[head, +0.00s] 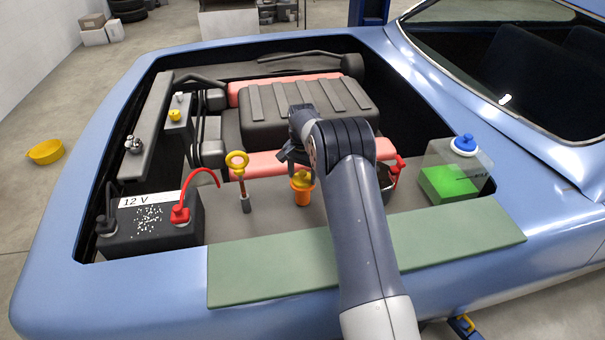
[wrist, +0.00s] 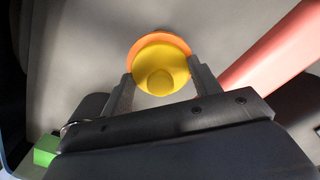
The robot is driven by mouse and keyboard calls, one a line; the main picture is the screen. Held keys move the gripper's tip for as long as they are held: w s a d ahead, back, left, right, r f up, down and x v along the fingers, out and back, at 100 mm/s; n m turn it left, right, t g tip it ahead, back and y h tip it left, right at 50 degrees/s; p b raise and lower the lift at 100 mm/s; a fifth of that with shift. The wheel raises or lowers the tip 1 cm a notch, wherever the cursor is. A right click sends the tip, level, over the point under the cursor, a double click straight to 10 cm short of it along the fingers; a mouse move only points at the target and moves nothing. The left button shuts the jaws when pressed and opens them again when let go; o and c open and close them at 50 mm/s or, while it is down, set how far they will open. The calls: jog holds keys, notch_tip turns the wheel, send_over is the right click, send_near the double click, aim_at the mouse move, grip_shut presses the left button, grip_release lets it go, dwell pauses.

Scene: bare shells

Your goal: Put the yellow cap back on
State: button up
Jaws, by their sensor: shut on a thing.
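The yellow cap (wrist: 160,72) is between the two fingers of my gripper (wrist: 162,84), which is shut on it. An orange rim (wrist: 158,39) shows just past the cap in the wrist view. In the head view the cap (head: 302,177) is at the top of an upright orange neck (head: 302,194) in the engine bay, and my gripper (head: 299,163) is over it. I cannot tell whether the cap is seated on the neck or just above it. My arm hides part of the area to the right.
A yellow-ringed dipstick (head: 237,162) stands left of the neck. The 12 V battery (head: 150,232) with a red cable is further left. A clear tank (head: 455,180) with green fluid and a blue cap is right. A green mat (head: 270,275) lies along the front edge.

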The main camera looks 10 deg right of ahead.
jog(key=o, duration=1)
jog(key=shift+o, duration=0.6)
jog(key=shift+o, duration=1.3)
jog(key=shift+r+p, duration=2.2)
jog(key=shift+r, duration=1.35)
jog(key=shift+c, duration=0.2)
